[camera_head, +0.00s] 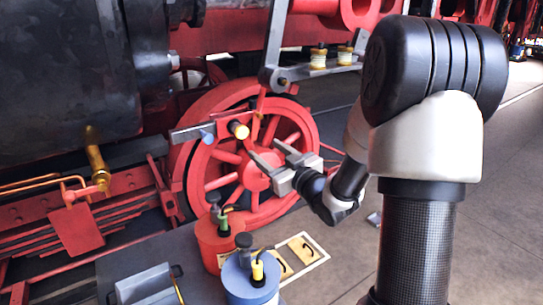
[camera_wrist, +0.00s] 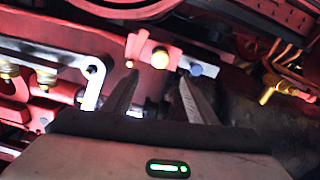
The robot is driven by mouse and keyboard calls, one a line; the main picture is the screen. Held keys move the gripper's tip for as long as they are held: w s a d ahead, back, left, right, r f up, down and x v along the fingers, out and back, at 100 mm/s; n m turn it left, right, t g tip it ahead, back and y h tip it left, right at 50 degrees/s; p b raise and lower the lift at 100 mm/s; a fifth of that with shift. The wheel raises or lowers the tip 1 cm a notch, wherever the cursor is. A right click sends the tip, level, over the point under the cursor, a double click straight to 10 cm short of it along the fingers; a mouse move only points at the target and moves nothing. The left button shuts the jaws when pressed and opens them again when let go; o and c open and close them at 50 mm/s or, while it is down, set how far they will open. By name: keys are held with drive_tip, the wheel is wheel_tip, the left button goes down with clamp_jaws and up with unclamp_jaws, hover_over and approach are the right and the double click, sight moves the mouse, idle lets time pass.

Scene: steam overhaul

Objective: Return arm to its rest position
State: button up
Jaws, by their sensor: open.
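My gripper (camera_head: 267,155) is open and empty in the head view, its fingers pointing toward the red spoked wheel (camera_head: 215,178). It is just below a brass-coloured pin end (camera_head: 238,130) on a grey and red link, and looks apart from it. In the wrist view my two fingers (camera_wrist: 158,92) are spread, with the brass pin end (camera_wrist: 160,58) beyond and between them. My arm rises at the right of the head view, its forearm bent down toward the wheel.
A dark table (camera_head: 140,262) in front holds a red can (camera_head: 208,243), a blue can (camera_head: 240,288) and a grey block (camera_head: 146,284). A brass valve (camera_head: 97,165) sticks out at left. A grey bar with two yellow-white fittings (camera_head: 318,60) is above. Open floor (camera_head: 325,250) lies at right.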

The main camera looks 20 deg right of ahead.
drive_tip(key=shift+v, duration=0.8)
drive_tip(key=s+d+r+m+g+h+p, duration=0.1)
drive_tip(key=s+r+m+g+h+p, duration=0.2)
drive_tip(key=s+r+g+h+p, duration=0.65)
drive_tip(key=s+a+r+m+g+y+p, duration=0.1)
drive_tip(key=s+a+r+y, duration=0.1)
drive_tip(key=s, duration=0.9)
drive_tip(key=s+a+r+m+g+y+p, duration=0.1)
drive_tip(key=s+a+r+y, duration=0.1)
drive_tip(key=s, duration=0.9)
drive_tip(key=shift+a+r, duration=0.2)
drive_tip(key=shift+a, duration=0.4)
